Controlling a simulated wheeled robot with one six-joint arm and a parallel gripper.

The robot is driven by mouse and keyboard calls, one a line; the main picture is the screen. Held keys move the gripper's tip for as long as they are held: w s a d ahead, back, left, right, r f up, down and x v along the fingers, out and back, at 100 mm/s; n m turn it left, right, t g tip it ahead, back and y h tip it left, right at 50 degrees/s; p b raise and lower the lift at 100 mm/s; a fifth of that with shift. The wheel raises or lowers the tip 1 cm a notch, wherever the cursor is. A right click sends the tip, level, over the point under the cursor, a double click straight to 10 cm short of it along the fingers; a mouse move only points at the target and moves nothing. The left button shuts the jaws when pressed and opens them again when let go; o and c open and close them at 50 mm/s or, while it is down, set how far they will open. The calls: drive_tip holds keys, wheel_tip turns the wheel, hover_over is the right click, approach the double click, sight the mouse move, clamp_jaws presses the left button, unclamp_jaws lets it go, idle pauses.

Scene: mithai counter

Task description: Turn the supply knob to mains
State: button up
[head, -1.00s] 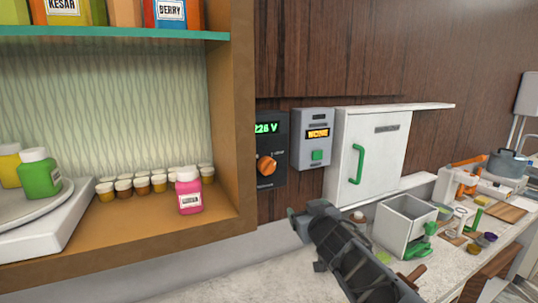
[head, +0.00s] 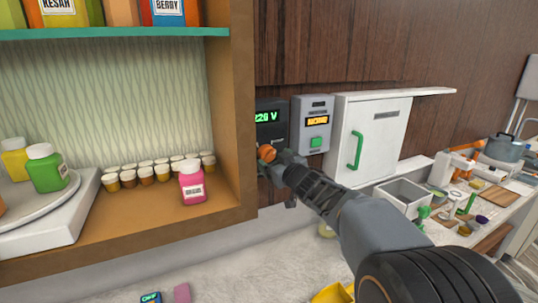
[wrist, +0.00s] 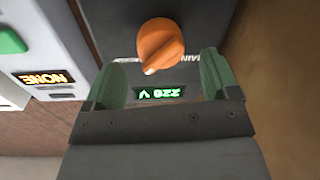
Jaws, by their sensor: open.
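The orange supply knob (head: 266,152) sits on a dark panel (head: 271,132) with a green display reading about 220 V, beside the shelf's right post. In the wrist view the knob (wrist: 160,43) appears upside down, its pale pointer mark at the lower left; lettering beside it is partly hidden. My gripper (head: 276,162) is at the panel, below and right of the knob in the head view. Its green fingers are open, one to each side of the knob in the wrist view (wrist: 163,68), with gaps showing.
A grey box (head: 312,124) with an amber display and green button is close right of the panel. A white cabinet (head: 386,140) with a green handle follows. The wooden shelf post (head: 233,110) stands close on the left. Jars, including a pink one (head: 192,182), stand on the shelf.

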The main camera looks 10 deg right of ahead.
sight(271, 157)
drive_tip(key=shift+p+x, duration=0.35)
drive_tip(key=shift+x, duration=1.45)
drive_tip(key=shift+c, duration=0.5)
drive_tip(key=c, duration=0.8)
